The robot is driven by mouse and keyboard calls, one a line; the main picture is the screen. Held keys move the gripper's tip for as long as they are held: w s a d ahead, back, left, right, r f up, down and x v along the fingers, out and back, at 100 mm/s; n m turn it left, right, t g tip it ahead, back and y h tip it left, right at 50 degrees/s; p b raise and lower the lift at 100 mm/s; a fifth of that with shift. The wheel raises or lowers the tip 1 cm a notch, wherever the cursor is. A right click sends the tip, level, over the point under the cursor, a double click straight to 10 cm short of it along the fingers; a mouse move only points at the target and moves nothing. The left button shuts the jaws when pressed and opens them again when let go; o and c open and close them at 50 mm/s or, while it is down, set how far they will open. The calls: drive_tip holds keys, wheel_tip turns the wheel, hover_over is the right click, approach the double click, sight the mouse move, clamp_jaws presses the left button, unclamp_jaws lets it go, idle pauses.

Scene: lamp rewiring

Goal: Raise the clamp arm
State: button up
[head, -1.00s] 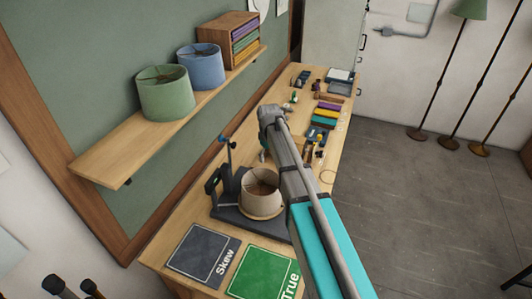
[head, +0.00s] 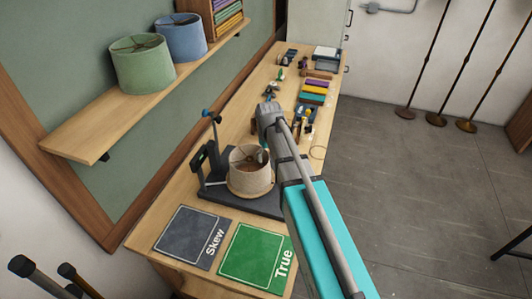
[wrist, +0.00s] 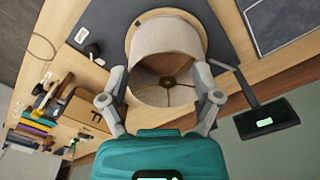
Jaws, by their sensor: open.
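A dark fixture base (head: 262,208) stands on the bench and carries a beige lampshade (head: 250,170) on a wooden ring. A dark bar (wrist: 242,84) shows beside the shade.
A grey Skew mat (head: 193,236) and a green True mat (head: 256,257) lie at the near bench end. Tools and coloured blocks (head: 313,92) crowd the far end. A wall shelf (head: 130,112) holds shades at left. A black device with a lit display (wrist: 267,118) stands near the fixture.

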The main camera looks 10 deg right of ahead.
idle(0.3)
drive_tip(key=shift+s+f, duration=0.2)
drive_tip(key=c, duration=0.5)
drive_tip(key=shift+s+d+f+b, duration=0.15)
drive_tip(key=shift+s+f+b, duration=0.1)
drive_tip(key=shift+b, duration=0.15)
drive_tip(key=shift+c, duration=0.9)
drive_tip(key=shift+s+d+f+m+b, duration=0.2)
drive_tip(key=shift+s+f+b, duration=0.3)
drive_tip(key=shift+s, duration=0.05)
drive_tip(key=shift+s+d+f+m+b, duration=0.15)
drive_tip(key=shift+s+f+m+b, duration=0.05)
drive_tip(key=shift+s+f+b, duration=0.3)
drive_tip(key=c, duration=0.4)
drive_tip(key=s+d+f+m+b, duration=0.1)
drive_tip(key=s+f+b, duration=0.2)
drive_tip(key=s, duration=0.1)
drive_tip(key=s+d+f+m+b, duration=0.1)
drive_tip(key=s+f+b, duration=0.3)
drive_tip(key=s, duration=0.1)
drive_tip(key=s+d+f+m+b, duration=0.2)
drive_tip(key=s+f+b, duration=0.2)
drive_tip(key=shift+s+f, duration=0.15)
drive_tip(key=shift+s, duration=0.05)
clamp_jaws()
drive_tip(key=shift+a, duration=0.1)
